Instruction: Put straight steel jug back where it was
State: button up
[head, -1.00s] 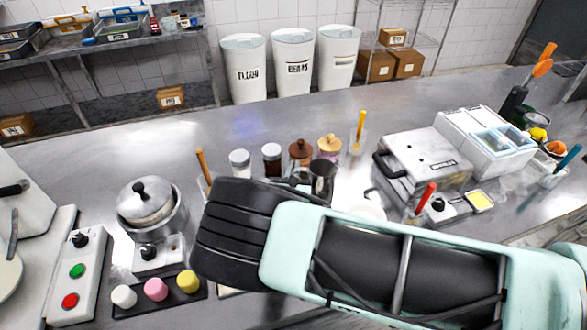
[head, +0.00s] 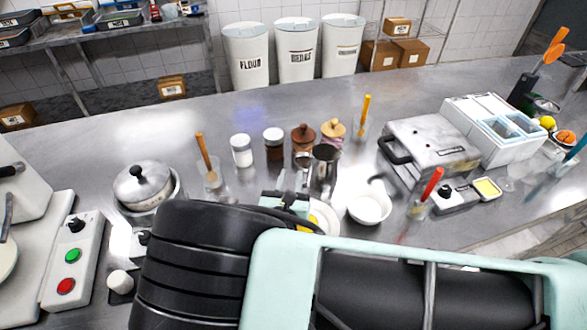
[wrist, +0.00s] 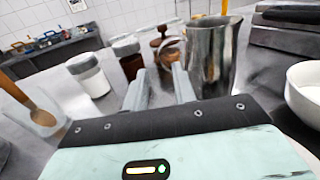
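The straight steel jug (head: 326,168) stands upright on the steel counter, in front of the wooden-lidded jars. In the wrist view the jug (wrist: 212,58) is just to the right of my gripper (wrist: 160,84). My gripper's two fingers are apart with nothing visible between them. The right finger is close to the jug's left side; I cannot tell whether they touch. In the head view my gripper (head: 294,178) is partly hidden by my own arm, beside the jug's lower left.
A white-lidded shaker (head: 242,151), a dark shaker (head: 273,143) and wooden-lidded jars (head: 303,138) stand behind. A white bowl (head: 369,208) is right of the jug, with a grill press (head: 430,145) beyond. A glass with a wooden spoon (head: 212,175) stands left.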

jog(key=shift+v, duration=1.35)
jog(key=s+d+r+m+g+h, duration=0.1)
jog(key=d+m+g, duration=0.1)
jog(key=d+r+m+g+h, duration=0.1)
jog(key=d+m+g+h, duration=0.1)
jog(key=d+m, duration=0.1)
jog(key=s+d+r+m+g+h, duration=0.1)
jog(key=d+m+g+h, duration=0.1)
jog(key=d+m, duration=0.1)
jog(key=shift+s+d+r, duration=0.1)
jog(key=shift+s+r, duration=0.1)
jog(key=shift+s, duration=0.2)
jog(key=s+d+r+m+g+y, duration=0.3)
jog(key=s+r+m+g+y, duration=0.6)
jog(key=s+r+m, duration=0.9)
jog(key=s+g, duration=0.2)
jog(key=s, duration=0.1)
jog(key=shift+g+y, duration=0.3)
jog(key=shift+d+r, duration=0.1)
notch_tip(320, 180, down, 5)
jog(key=b, duration=0.5)
jog(key=shift+b, duration=0.35)
